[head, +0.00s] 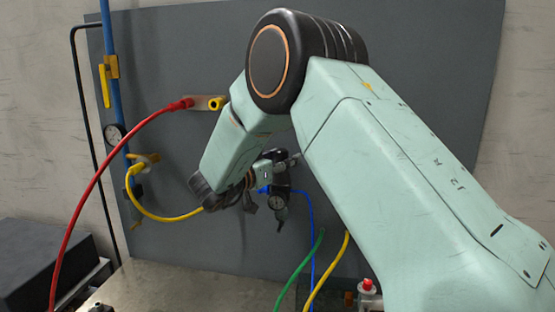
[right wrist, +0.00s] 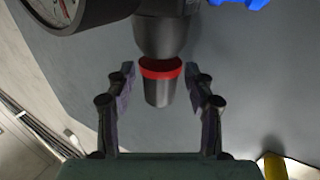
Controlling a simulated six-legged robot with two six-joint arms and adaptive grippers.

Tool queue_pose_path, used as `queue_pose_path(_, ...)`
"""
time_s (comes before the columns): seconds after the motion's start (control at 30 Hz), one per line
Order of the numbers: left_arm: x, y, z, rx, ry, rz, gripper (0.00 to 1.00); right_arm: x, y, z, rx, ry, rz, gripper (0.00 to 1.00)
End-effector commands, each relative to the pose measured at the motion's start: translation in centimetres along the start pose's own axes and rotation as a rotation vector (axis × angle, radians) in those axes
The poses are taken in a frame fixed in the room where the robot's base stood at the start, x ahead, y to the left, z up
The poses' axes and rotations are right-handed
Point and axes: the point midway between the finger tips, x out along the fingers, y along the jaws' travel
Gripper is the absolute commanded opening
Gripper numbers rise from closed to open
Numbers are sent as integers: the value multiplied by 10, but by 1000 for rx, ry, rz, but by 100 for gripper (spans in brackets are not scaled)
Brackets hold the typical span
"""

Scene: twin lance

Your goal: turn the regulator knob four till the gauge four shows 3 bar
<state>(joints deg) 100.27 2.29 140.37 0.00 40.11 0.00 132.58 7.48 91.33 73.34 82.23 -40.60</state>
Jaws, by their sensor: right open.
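The regulator knob (right wrist: 160,90) is a dark, tapering cylinder with a red ring at its top, below a dark regulator body (right wrist: 162,35) in the right wrist view. My right gripper (right wrist: 162,85) is open, with one finger on each side of the knob and a gap visible on both sides. A round gauge (right wrist: 82,8) with a white face is cut off at the top left; its reading cannot be told. In the head view a small gauge (head: 275,203) hangs near my right gripper (head: 278,172), which is largely hidden among dark parts. My left gripper is not in view.
A grey panel (head: 400,60) stands behind. A red hose (head: 85,190), a yellow hose (head: 165,217), a blue tube (head: 311,220) and a green hose (head: 298,272) run in front of it.

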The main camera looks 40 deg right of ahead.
Motion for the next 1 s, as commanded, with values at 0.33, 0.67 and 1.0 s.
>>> queue_pose_path(0.33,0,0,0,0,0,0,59,-53,-1,-1,-2,5,-5,53)
queue_pose_path(0.67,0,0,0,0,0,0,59,-106,-1,-2,1,5,-4,53)
queue_pose_path(1.0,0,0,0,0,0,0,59,-120,0,-1,1,1,-1,53)
